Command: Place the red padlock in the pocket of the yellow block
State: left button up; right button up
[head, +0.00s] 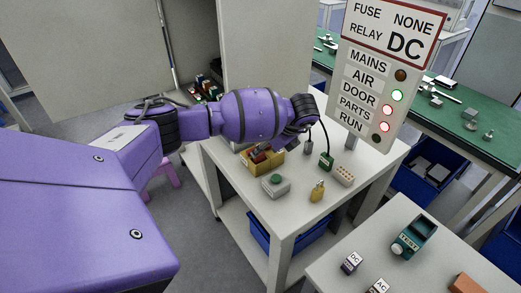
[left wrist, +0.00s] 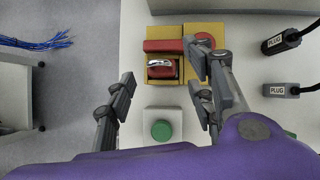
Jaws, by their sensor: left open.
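The yellow block (left wrist: 190,80) lies on the white table at the top of the left wrist view; it also shows in the head view (head: 275,160). The red padlock (left wrist: 161,72), with a silver shackle, lies within a dark-edged pocket in the block's near left part. Whether it is fully seated I cannot tell. My left gripper (left wrist: 160,82) is open, its fingers spread to either side of the padlock and apart from it. In the head view my left wrist hides part of the block. My right gripper is not in view.
A grey box with a green button (left wrist: 162,131) stands just in front of the block. A red bar (left wrist: 164,45) lies along the block behind the padlock. Two plugs (left wrist: 281,90) lie to the right. A yellow padlock (head: 317,190) and a sign panel (head: 385,80) stand farther right.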

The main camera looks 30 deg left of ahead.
pick_arm(q)
jog(key=v, duration=0.8)
jog(key=shift+d+r, duration=0.2)
jog(key=shift+r, duration=0.1)
dwell(0.8)
